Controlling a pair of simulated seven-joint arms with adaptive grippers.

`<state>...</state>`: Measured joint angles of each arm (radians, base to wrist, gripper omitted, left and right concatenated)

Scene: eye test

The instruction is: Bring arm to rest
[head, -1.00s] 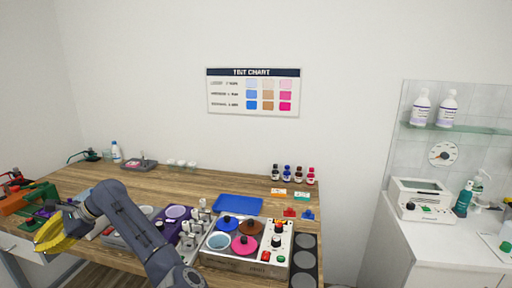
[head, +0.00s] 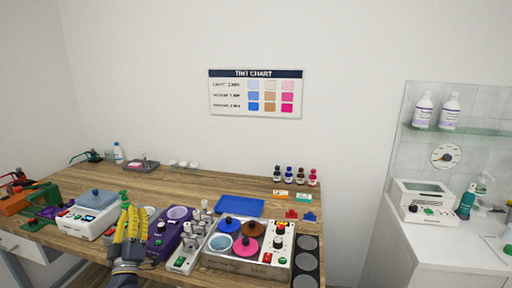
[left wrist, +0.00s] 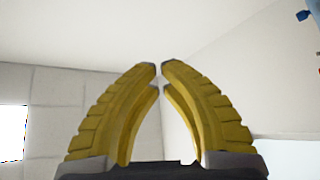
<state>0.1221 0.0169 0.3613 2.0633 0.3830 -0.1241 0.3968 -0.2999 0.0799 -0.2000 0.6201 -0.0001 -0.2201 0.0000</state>
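My left gripper (head: 130,224) has yellow ribbed fingers and shows at the lower left of the head view, pointing up. It is in front of the workbench's near edge, between a white device with a blue-grey top (head: 95,200) and a purple device (head: 166,232). In the left wrist view, the left gripper (left wrist: 159,68) has its fingertips nearly together, with only a narrow gap and nothing between them. Behind the fingers that view shows pale wall and ceiling. My right gripper is in neither view.
The wooden workbench (head: 180,184) holds a box with coloured discs (head: 246,263), a blue tray (head: 239,206) and small bottles (head: 288,177). A white cabinet (head: 440,245) stands at the right. The air above the bench is clear.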

